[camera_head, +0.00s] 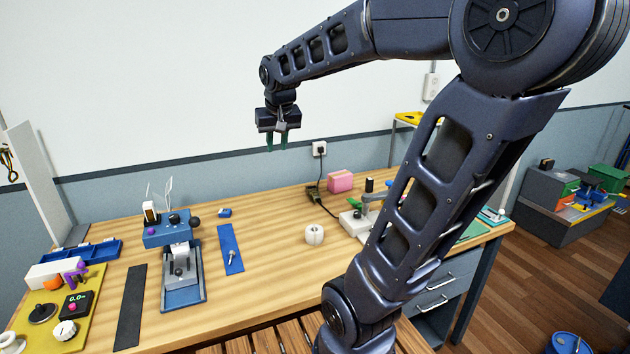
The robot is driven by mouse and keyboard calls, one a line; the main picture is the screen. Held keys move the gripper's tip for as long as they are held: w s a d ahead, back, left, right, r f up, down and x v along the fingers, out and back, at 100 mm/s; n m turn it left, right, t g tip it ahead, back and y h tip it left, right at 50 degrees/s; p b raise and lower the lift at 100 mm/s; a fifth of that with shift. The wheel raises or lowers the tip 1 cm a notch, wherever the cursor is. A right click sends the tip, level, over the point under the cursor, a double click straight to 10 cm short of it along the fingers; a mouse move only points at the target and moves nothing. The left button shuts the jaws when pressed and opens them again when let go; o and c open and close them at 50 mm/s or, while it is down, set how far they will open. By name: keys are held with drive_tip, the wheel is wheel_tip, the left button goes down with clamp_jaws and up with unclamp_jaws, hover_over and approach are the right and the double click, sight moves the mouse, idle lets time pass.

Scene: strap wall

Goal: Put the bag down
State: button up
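My gripper (277,145) hangs pointing down in front of the white wall, well above the back of the wooden workbench (275,270). I cannot make out a bag in this view. A pink block-like object (340,181) stands at the back of the bench, right of my gripper; I cannot tell whether it is a bag. My arm hides part of the bench's right side.
A blue-and-grey fixture (182,290), a blue strip (230,250), a black strip (131,306) and a yellow board (85,325) occupy the left. A white roll (314,234) stands mid-bench. A grey-white device (354,225) is near my arm. The bench's front middle is clear.

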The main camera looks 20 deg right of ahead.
drive_tip(key=s+d+f, duration=0.2)
drive_tip(key=s, duration=0.5)
drive_tip(key=s+d+f, duration=0.3)
drive_tip(key=s, duration=0.4)
drive_tip(key=shift+s+f, duration=0.35)
drive_tip(key=shift+s, duration=0.05)
